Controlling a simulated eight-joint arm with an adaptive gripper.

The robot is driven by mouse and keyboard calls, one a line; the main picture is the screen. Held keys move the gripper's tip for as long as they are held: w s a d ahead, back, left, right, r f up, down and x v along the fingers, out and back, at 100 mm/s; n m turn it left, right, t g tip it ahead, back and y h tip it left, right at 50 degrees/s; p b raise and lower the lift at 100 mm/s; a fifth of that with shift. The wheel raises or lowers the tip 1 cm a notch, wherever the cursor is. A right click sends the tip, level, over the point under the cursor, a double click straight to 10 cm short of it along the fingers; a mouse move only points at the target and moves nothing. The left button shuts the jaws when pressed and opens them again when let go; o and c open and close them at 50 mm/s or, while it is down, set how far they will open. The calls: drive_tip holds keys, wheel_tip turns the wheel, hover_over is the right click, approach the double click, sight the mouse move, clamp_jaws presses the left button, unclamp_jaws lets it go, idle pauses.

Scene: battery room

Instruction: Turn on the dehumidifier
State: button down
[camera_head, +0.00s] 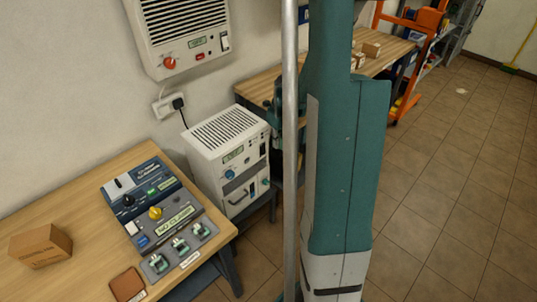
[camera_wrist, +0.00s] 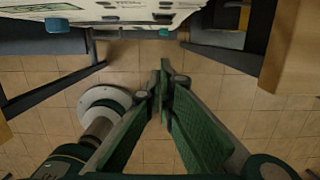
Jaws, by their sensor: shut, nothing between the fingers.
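A white box-shaped unit with a slatted top (camera_head: 228,145), likely the dehumidifier, stands between the two benches in the head view. Its front has a small display, a dark rocker-like switch, blue knobs and a dark handle. I cannot read its label. In the wrist view part of a white unit with teal knobs (camera_wrist: 110,12) shows along the top edge. My gripper (camera_wrist: 162,68) is shut and empty, its green fingers meeting at the tips, apart from the unit. In the head view my arm is partly behind a pole and the gripper cannot be made out.
A wall unit (camera_head: 185,35) with a red knob hangs above a socket with a plug (camera_head: 172,103). The left bench (camera_head: 75,195) holds a control panel (camera_head: 160,215), a cardboard box (camera_head: 40,245) and a brown pad (camera_head: 127,285). Tiled floor (camera_head: 450,180) is open at right.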

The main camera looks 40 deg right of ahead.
sight(263, 150)
drive_tip(key=w+f+b, duration=0.3)
drive_tip(key=w+f, duration=0.2)
drive_tip(key=f, duration=0.5)
drive_tip(key=shift+f+b, duration=0.2)
drive_tip(key=shift+b, duration=0.1)
idle(0.4)
drive_tip(key=shift+w, duration=0.1)
drive_tip(key=shift+w+f, duration=0.15)
drive_tip(key=shift+w, duration=0.1)
idle(0.4)
